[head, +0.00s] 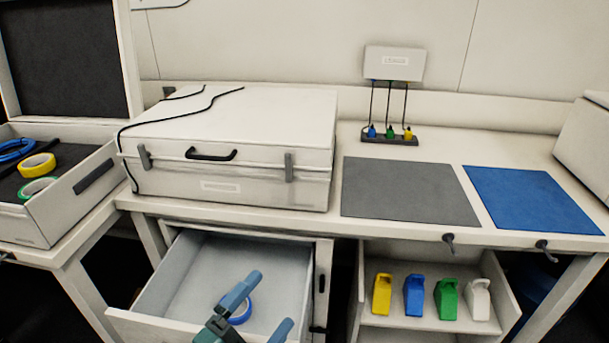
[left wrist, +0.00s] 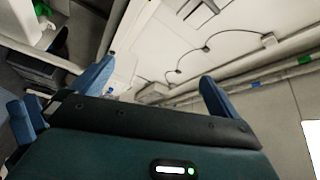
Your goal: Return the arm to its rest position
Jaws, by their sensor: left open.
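My left gripper (head: 265,306) is at the bottom of the head view, in front of the open drawer (head: 295,270). Its two blue fingers are apart with nothing between them. In the left wrist view the left gripper (left wrist: 155,95) also shows its fingers spread wide and empty. A blue ring of tape (head: 240,312) lies in the drawer, partly hidden behind the gripper. My right gripper is in neither view.
A closed white case (head: 235,130) stands on the bench beside a grey mat (head: 405,188) and a blue mat (head: 530,198). A tray (head: 75,200) with tape rolls is at left. Several coloured dispensers (head: 413,295) stand on a low shelf. Hooks (head: 449,242) stick out from the bench edge.

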